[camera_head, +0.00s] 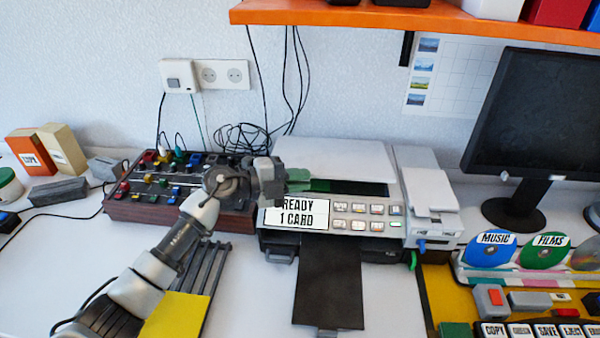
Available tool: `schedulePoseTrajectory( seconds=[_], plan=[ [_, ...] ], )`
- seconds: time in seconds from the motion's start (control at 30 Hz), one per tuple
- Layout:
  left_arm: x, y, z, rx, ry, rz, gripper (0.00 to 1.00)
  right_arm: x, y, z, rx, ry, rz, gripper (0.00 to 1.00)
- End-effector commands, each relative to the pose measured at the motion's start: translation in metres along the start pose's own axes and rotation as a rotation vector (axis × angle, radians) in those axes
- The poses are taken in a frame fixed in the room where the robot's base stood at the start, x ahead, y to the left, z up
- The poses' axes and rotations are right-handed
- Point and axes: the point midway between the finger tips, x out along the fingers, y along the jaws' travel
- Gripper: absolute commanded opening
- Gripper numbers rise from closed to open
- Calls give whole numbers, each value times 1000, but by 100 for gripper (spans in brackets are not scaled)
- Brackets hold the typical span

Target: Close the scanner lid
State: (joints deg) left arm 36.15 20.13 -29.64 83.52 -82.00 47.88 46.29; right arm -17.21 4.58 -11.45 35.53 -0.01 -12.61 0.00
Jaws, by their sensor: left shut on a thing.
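The scanner (272,240) stands at the middle of the desk, with a panel reading "READY 1 CARD" and several buttons. Its white lid (340,158) is partly raised; a dark gap with green in it shows under the front edge. My left gripper (284,181) is at the lid's front left corner, above the panel. It is shut on the lid's edge as far as I can see; the fingertips are partly hidden. My right gripper is not in view.
A control box with colored knobs (130,208) sits left of the scanner, behind my left arm. A black tray (330,285) extends from the scanner's front. A monitor (535,115) and disc holders (490,272) stand at right. An orange shelf (400,18) hangs above.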

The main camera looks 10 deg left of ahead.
Motion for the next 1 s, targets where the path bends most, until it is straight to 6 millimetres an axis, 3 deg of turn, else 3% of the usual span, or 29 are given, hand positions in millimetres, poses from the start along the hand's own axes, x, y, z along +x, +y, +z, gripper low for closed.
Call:
schedulePoseTrajectory(
  seconds=[0.3, 0.33, 0.43, 0.77, 1.0],
  plan=[
    [0, 2, 0, -5, 0, 3, 0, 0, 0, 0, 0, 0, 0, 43],
    [0, 2, 0, -5, 0, 3, 16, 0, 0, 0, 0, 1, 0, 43],
    [0, 2, 0, -5, 0, 3, 30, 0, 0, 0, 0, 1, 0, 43],
    [-6, 1, 1, -3, -1, 2, 30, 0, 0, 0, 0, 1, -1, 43],
    [-50, 3, 2, -3, -3, 5, 30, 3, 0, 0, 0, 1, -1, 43]
  ],
)
